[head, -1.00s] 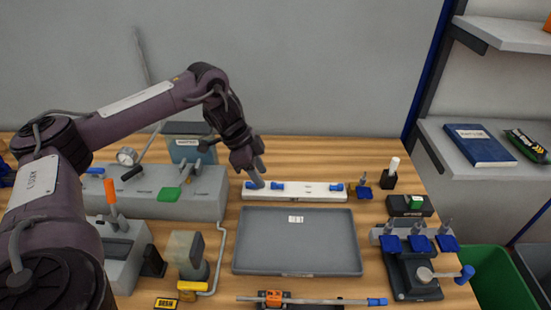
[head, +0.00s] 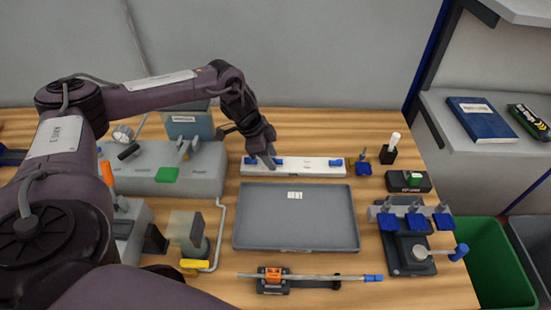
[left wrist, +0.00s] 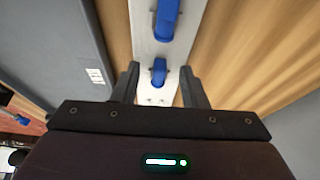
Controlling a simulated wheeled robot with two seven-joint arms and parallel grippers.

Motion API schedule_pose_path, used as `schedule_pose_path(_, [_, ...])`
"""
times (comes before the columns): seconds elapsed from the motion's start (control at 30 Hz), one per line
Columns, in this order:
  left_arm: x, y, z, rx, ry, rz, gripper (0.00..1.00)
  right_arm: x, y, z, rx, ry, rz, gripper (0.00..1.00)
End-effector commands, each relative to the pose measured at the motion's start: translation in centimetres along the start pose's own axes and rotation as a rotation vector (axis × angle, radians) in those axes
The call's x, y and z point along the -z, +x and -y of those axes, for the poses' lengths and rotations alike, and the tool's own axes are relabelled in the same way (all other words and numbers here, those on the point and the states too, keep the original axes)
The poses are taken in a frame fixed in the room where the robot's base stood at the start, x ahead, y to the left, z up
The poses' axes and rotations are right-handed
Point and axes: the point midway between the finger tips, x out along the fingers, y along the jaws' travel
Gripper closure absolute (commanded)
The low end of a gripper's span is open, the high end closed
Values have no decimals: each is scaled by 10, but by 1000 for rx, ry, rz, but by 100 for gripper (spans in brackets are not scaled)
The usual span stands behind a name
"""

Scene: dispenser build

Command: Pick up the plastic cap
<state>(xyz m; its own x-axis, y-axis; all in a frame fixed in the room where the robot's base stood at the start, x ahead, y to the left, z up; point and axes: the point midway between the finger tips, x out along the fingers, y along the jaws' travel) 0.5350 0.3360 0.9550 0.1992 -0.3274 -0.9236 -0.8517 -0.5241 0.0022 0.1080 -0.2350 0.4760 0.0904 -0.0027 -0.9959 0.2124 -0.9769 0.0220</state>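A white strip (head: 310,167) lies behind the grey tray and carries several small blue plastic caps, one (head: 336,162) near its right end. In the left wrist view, one blue cap (left wrist: 158,71) sits on the strip between my left gripper's fingers, and a larger-looking blue piece (left wrist: 167,20) is beyond it. My left gripper (head: 270,163) is over the left part of the strip. Its two fingers are apart, with the strip showing between them, and nothing is gripped. In the head view the fingers partly hide the blue pieces there. My right gripper is out of view.
The grey tray (head: 297,230) in front is empty. A grey machine (head: 190,160) with a green button stands left. A rod (head: 310,277) lies in front. A blue-tabbed stand (head: 410,255) and a black holder (head: 388,154) are right. A shelf stands far right.

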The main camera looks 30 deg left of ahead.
Motion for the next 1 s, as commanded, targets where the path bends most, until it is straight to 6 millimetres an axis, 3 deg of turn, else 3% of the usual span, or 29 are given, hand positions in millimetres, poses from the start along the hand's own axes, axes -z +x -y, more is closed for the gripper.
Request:
schedule_pose_path(0.17, [0,0,0,0,0,0,62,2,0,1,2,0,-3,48])
schedule_pose_path(0.47, [0,0,0,0,0,0,100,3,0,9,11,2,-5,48])
schedule_pose_path(1.0, [5,-10,1,2,1,-3,100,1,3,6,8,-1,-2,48])
